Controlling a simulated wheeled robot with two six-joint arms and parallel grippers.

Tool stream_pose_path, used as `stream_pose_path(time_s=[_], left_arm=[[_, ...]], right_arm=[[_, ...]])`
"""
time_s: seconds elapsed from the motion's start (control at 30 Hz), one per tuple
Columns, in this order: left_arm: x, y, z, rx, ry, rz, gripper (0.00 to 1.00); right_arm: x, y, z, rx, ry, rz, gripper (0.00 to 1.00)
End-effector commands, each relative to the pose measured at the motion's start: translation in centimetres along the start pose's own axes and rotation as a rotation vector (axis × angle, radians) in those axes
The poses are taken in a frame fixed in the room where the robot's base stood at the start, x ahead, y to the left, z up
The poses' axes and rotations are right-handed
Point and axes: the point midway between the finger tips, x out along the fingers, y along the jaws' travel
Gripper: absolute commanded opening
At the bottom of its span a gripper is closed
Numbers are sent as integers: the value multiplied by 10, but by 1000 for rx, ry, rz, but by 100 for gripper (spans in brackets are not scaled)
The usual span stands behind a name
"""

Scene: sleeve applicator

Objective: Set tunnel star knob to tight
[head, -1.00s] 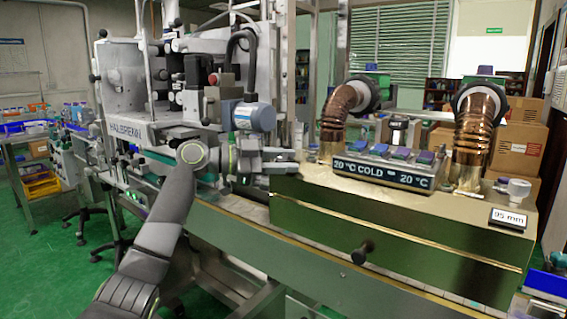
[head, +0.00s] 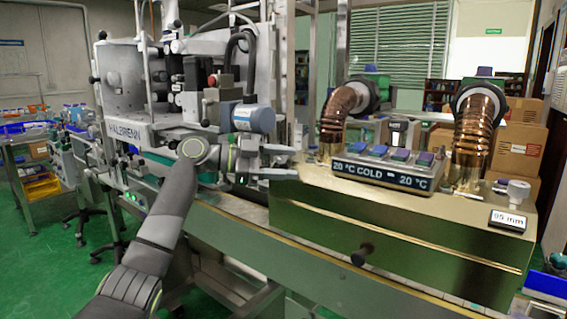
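The brass-coloured tunnel (head: 420,245) stands on the conveyor at the right. A dark knob (head: 361,254) sticks out of its front face. A pale grey knob (head: 517,190) stands on its top at the right end, beside a "95 mm" label (head: 507,221). I cannot tell from the shapes which one is the star knob, nor how tight either is. My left gripper (head: 292,162) is open and empty, its two fingers pointing right at the tunnel's left end. It is apart from both knobs. My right gripper is not in view.
Two copper ducts (head: 337,115) rise from the tunnel's top, with a control panel (head: 382,170) reading 20 °C COLD between them. The labelling machine (head: 130,85) stands behind my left arm. The conveyor edge (head: 300,250) runs along the front; green floor lies open at the left.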

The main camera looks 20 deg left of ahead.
Motion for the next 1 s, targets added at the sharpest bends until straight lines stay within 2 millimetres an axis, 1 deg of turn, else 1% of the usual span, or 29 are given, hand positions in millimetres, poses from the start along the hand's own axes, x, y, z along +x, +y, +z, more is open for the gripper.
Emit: stream_pose_path(time_s=[0.23, 0.37, 0.47, 0.7, 0.9, 1.0], left_arm=[[-1, 0, 0, 0, 0, 0, 51], [-10, 0, 1, 0, -2, -2, 51], [-27, 0, 1, 0, -4, -3, 51], [-85, 0, 2, 0, -6, -4, 51], [-132, 0, 1, -1, -4, -2, 51], [-150, 0, 1, -1, -3, -3, 51]], right_arm=[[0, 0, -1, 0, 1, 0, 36], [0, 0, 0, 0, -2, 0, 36], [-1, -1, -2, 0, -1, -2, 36], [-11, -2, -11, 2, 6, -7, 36], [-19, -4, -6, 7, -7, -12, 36], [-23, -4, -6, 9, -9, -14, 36]])
